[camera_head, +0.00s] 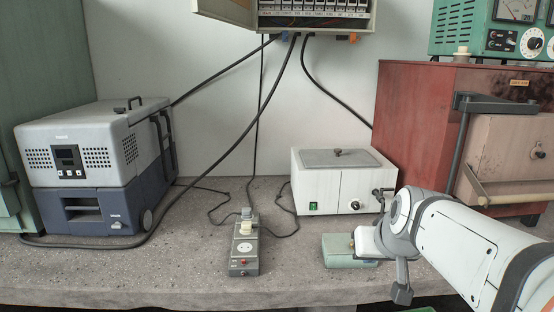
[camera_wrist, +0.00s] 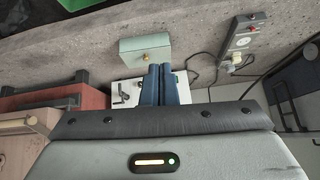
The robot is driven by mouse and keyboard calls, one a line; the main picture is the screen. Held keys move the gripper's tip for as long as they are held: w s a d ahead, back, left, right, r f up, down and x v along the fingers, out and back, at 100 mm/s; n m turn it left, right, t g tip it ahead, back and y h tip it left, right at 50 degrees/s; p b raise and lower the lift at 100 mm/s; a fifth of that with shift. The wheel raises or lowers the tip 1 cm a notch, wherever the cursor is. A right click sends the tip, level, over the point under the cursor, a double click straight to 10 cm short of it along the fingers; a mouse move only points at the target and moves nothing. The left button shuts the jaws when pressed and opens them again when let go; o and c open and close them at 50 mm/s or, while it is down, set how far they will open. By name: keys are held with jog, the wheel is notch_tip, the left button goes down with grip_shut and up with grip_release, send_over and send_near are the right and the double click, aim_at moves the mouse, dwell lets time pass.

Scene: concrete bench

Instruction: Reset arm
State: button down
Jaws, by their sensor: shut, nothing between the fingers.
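My gripper (camera_wrist: 159,70) shows in the wrist view as two dark blue fingers side by side, shut with nothing between them. In that view the fingertips appear just short of a small green box with a brass knob (camera_wrist: 144,49); I cannot tell the exact gap. In the head view my arm reaches in from the right, and its white end part covers some of the green box (camera_head: 342,252). The fingers cannot be made out in the head view.
A white box with a lid (camera_head: 325,185) stands behind the green box. A power strip (camera_head: 244,252) with plugs and cables lies mid-bench. A grey-blue machine (camera_head: 85,165) stands left, a red cabinet (camera_head: 412,128) right. The bench (camera_head: 185,255) left of the strip is mostly clear.

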jog(key=s+a+r+g+p, duration=0.1)
jog(key=s+r+g+p, duration=0.1)
jog(key=s+p, duration=0.4)
jog(key=s+a+r+g+p, duration=0.2)
jog(key=s+r+p, duration=0.1)
jog(key=s+p, duration=0.4)
jog(key=shift+a+n+g, duration=0.2)
jog(key=shift+n+g, duration=0.1)
